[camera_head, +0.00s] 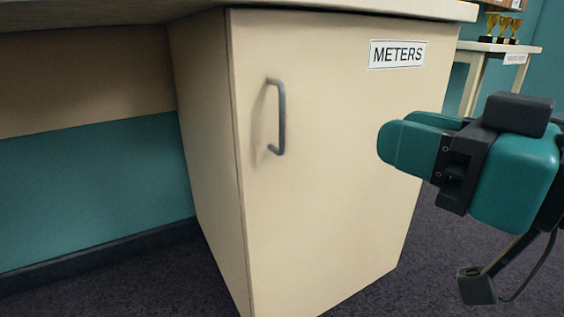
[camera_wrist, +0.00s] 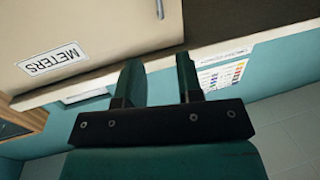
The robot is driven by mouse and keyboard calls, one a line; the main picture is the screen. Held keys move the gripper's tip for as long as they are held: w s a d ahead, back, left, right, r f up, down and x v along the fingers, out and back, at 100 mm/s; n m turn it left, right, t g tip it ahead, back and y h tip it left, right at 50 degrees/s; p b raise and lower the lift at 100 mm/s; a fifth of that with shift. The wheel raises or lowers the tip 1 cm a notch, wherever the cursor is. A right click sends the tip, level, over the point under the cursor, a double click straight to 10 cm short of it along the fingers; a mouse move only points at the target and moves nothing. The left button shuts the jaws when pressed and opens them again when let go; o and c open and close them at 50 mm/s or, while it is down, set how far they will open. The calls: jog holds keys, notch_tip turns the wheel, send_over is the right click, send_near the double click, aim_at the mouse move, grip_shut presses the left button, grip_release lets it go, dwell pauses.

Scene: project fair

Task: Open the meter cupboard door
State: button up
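The cream meter cupboard door (camera_head: 335,190) stands under a worktop and looks shut, with no gap along its left edge. A "METERS" label (camera_head: 397,54) is at its upper right; the label also shows in the wrist view (camera_wrist: 52,63). A grey vertical bar handle (camera_head: 281,118) is near the door's left edge; its end shows at the top of the wrist view (camera_wrist: 160,9). My gripper (camera_head: 400,140) is to the right of the handle, in front of the door. In the wrist view its two fingers (camera_wrist: 161,80) are apart with nothing between them.
The worktop (camera_head: 350,8) overhangs the cupboard. An open knee space with a teal wall (camera_head: 90,195) is to its left. A small table (camera_head: 490,47) with gold trophies (camera_head: 502,27) stands behind at right. Dark carpet (camera_head: 380,297) is clear in front.

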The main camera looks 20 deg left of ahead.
jog(key=p, duration=1)
send_near(284, 107)
jog(key=p+x, duration=0.4)
jog(key=x, duration=0.5)
jog(key=shift+r, duration=0.15)
jog(key=shift+w+a, duration=0.4)
jog(key=shift+a, duration=0.25)
grip_shut()
